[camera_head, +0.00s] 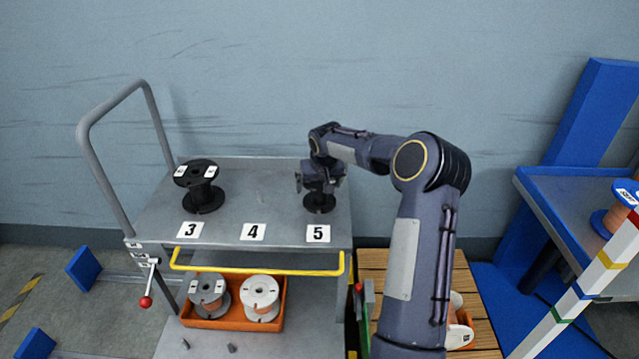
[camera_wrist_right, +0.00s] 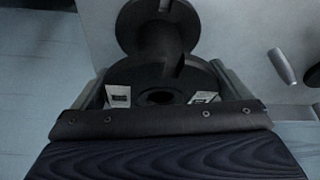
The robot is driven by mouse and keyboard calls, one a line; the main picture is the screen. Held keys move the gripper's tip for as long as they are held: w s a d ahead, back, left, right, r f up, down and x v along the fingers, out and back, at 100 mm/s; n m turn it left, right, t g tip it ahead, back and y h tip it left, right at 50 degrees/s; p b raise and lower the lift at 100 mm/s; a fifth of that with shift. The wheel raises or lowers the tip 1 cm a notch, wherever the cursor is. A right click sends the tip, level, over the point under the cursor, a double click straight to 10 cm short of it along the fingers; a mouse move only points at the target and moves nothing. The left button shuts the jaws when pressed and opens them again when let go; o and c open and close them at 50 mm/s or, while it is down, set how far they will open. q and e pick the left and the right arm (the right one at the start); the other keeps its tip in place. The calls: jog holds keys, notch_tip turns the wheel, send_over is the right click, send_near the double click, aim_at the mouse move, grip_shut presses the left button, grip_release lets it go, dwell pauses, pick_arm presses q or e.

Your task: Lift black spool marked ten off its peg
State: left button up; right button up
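A black spool (camera_head: 320,203) stands at the place marked 5 on the grey cart top; my right gripper hides its upper part. My right gripper (camera_head: 320,182) points down over it. In the right wrist view, the spool's top flange (camera_wrist_right: 160,75) with its centre hole and two white labels lies between the fingers (camera_wrist_right: 163,85), one at each side. The fingers are close to the rim; whether they press on it I cannot tell. The label text is unreadable. Another black spool (camera_head: 202,190) with two white labels stands upright by place 3. My left gripper is out of view.
Place 4 (camera_head: 253,232) on the cart is bare. A grey hoop handle (camera_head: 82,150) rises at the cart's left. Below a yellow rail (camera_head: 260,270), an orange bin (camera_head: 232,325) holds two spools. A striped post (camera_head: 590,285) and a table (camera_head: 565,195) with a spool stand right.

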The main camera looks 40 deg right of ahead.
jog(key=c, duration=0.7)
jog(key=shift+r+p, duration=1.5)
jog(key=shift+r, duration=0.3)
dwell(0.5)
jog(key=shift+r+p, duration=1.4)
jog(key=shift+r, duration=0.35)
jog(key=shift+r, duration=0.15)
jog(key=shift+r+p, duration=1.45)
jog(key=shift+r, duration=0.15)
jog(key=shift+r, duration=0.1)
jog(key=shift+r+p, duration=1.25)
jog(key=shift+r, duration=0.15)
jog(key=shift+r, duration=0.1)
